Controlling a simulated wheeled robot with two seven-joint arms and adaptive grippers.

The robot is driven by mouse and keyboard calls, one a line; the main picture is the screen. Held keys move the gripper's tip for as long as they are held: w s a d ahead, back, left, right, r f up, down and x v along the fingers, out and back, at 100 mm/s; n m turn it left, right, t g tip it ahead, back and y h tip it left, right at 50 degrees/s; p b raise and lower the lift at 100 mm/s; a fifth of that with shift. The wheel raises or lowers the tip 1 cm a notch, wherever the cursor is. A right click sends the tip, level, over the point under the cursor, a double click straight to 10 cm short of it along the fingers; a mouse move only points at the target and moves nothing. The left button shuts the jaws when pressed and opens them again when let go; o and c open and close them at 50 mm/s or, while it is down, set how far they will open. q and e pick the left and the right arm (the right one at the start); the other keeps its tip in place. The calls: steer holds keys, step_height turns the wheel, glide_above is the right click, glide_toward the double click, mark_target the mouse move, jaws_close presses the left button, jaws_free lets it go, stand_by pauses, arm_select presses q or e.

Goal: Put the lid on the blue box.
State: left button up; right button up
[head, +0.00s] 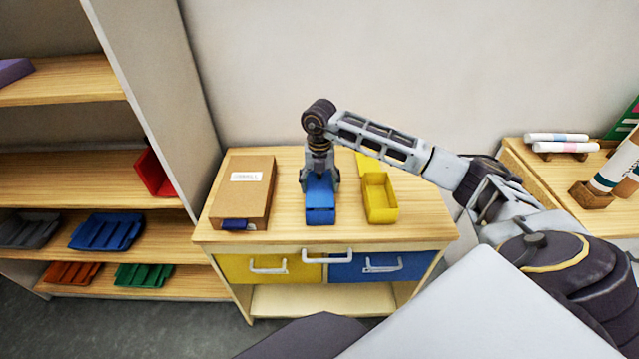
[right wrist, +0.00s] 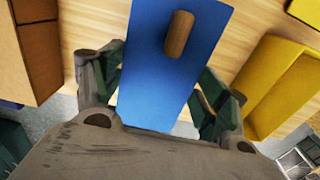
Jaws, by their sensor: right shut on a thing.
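A blue lid (right wrist: 160,85) with a wooden knob (right wrist: 180,33) fills the middle of the right wrist view. The fingers of my right gripper (right wrist: 160,68) lie along its two long sides, shut on it. In the head view my right gripper (head: 319,184) points down at the blue box (head: 320,216), which stands on the small cabinet's top. Blue shows between the fingers and the box front. I cannot tell whether the lid rests on the box or is just above it. The inside of the box is hidden. My left gripper is not in view.
A yellow box (head: 381,214) stands close on the right. A brown cardboard box (head: 260,195) stands on the left, with a small blue piece (head: 234,225) at its front. Shelves with coloured trays (head: 107,231) are at the left, and another table (head: 545,175) is at the right.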

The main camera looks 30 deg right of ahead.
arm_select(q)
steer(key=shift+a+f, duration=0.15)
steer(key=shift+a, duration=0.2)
arm_select(e)
steer(key=shift+f, duration=0.25)
steer(key=o, duration=1.1)
steer(key=shift+c, duration=0.2)
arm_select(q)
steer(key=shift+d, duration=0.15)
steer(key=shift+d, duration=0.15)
arm_select(e)
steer(key=shift+r, duration=0.15)
steer(key=shift+r+p, duration=0.6)
steer(key=shift+r, duration=0.5)
steer(key=shift+r+p, duration=1)
steer(key=shift+r, duration=0.65)
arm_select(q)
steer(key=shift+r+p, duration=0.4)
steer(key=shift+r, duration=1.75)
arm_select(e)
steer(key=shift+r, duration=0.6)
